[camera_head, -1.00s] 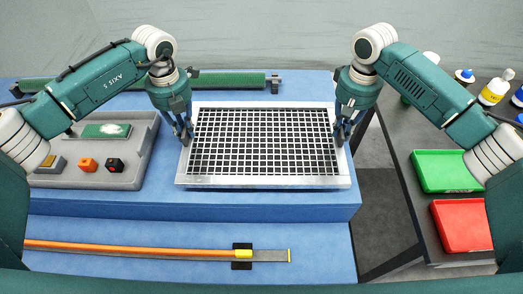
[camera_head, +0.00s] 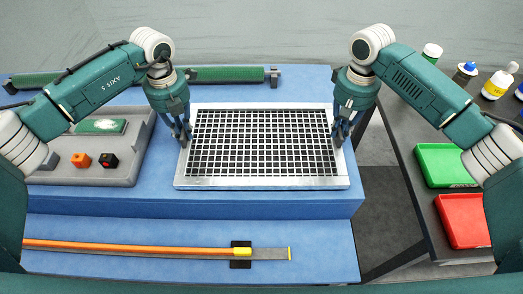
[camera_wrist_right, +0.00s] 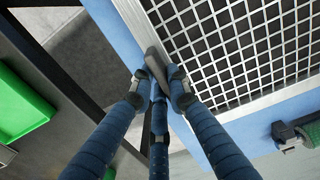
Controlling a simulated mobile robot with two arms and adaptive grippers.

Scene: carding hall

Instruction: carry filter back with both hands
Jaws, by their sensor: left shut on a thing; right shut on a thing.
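The filter (camera_head: 262,186) is a flat rectangular silver frame with a black-and-white grid, lying level over the blue bench in the middle of the head view. My left gripper (camera_head: 183,142) is shut on its left side rim. My right gripper (camera_head: 340,138) is shut on its right side rim. In the right wrist view, the fingers of my right gripper (camera_wrist_right: 160,82) close on a grey piece at the edge of the filter (camera_wrist_right: 132,15). I cannot tell whether the filter's underside touches the bench.
A grey tray (camera_head: 105,178) with small blocks stands left of the filter. A green roller (camera_head: 225,75) lies behind it. An orange strip (camera_head: 130,245) lies on the lower front step. Right, a dark table holds bottles, a green bin (camera_head: 448,165) and a red bin (camera_head: 465,220).

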